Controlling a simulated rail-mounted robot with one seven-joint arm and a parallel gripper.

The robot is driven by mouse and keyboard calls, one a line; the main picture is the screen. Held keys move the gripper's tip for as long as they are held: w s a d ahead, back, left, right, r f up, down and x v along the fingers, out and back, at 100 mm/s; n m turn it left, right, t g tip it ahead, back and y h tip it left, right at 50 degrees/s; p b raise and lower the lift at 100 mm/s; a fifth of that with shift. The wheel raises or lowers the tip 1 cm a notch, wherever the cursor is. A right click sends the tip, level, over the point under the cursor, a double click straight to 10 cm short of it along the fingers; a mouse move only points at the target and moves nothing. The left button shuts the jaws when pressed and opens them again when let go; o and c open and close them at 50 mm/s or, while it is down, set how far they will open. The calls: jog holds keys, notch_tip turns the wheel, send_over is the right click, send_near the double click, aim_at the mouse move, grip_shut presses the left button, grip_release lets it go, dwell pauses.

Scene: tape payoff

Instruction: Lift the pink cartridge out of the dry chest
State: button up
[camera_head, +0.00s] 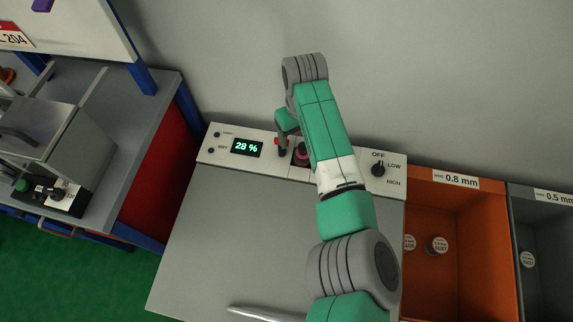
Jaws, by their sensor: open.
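The dry chest (235,230) is a large grey box with a closed-looking lid and a white control strip along its back. A small dark pink round thing (302,156), probably the pink cartridge, shows in a dark opening in that strip, partly hidden by my arm. My gripper (283,148) is small in view at the strip, just left of the pink thing. It is open. Its fingers are partly hidden, and I cannot tell whether they touch anything. A small red spot shows beside them.
The strip carries a display (247,147) reading 28 % and an OFF/LOW/HIGH knob (378,170). A lid handle (262,313) lies at the front. An orange bin (460,215) and a grey bin (545,235) stand right. A workbench (130,130) with a machine stands left.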

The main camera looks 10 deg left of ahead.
aim_at(304, 151)
jog(key=shift+s+d+f, duration=0.15)
jog(key=shift+d+f, duration=0.15)
jog(key=shift+d, duration=0.1)
jog(key=f+b, duration=0.1)
jog(key=f, duration=0.1)
jog(key=f+b, duration=0.2)
jog(key=f, duration=0.1)
jog(key=f+b, duration=0.1)
jog(key=f, duration=0.2)
jog(key=shift+d, duration=0.35)
jog(key=shift+r, duration=0.15)
jog(key=shift+c, duration=0.5)
jog(key=c, duration=1)
